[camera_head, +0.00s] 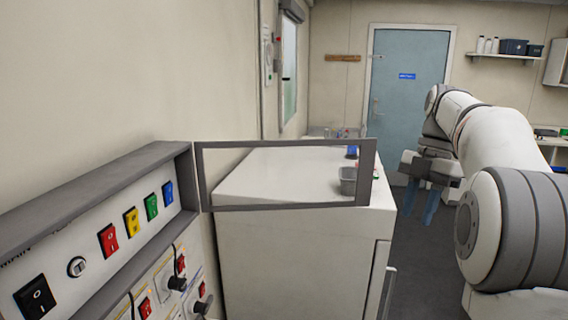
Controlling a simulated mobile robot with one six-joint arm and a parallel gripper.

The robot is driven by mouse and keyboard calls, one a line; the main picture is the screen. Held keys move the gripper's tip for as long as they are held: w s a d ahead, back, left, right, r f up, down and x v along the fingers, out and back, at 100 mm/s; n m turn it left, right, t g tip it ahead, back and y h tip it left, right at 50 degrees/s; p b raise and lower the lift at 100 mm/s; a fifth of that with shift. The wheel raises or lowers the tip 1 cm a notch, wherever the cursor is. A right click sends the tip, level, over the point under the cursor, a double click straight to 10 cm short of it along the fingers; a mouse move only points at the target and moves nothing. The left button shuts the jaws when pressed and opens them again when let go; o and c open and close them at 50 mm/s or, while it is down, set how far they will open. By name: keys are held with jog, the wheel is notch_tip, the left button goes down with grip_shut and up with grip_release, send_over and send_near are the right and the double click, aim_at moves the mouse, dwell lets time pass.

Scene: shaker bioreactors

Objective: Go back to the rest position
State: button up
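My gripper (419,214) hangs at the end of my arm, right of the middle of the picture, with its blue fingers pointing down. The two fingers stand apart with a gap between them, and nothing shows in the gap. It is beside the right side of a white cabinet (300,255) and in front of the blue door (408,90), over the dark floor.
A grey frame (285,207) stands open across the cabinet top, where a grey container (348,182) sits. A control panel (95,255) with coloured switches is at the left. Bottles and boxes are on a wall shelf (505,57). Dark floor (425,270) shows below my gripper.

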jog(key=s+a+f+m+t+h+b, duration=0.1)
jog(key=s+a+f+m+t+b, duration=0.1)
jog(key=s+a+f+m, duration=0.2)
jog(key=s+a+f+m+t+b, duration=0.2)
jog(key=s+a+f+m, duration=0.2)
jog(key=s+f+m, duration=0.5)
jog(key=s+a+f+m+t+h+b, duration=0.1)
jog(key=s+a+f+m+t+b, duration=0.1)
jog(key=s+f+m, duration=0.4)
notch_tip(320, 180, down, 5)
jog(key=a+m+b, duration=0.1)
jog(key=a+m, duration=0.1)
jog(key=m, duration=0.2)
jog(key=shift+s+m+h, duration=0.2)
jog(key=shift+m+h, duration=0.1)
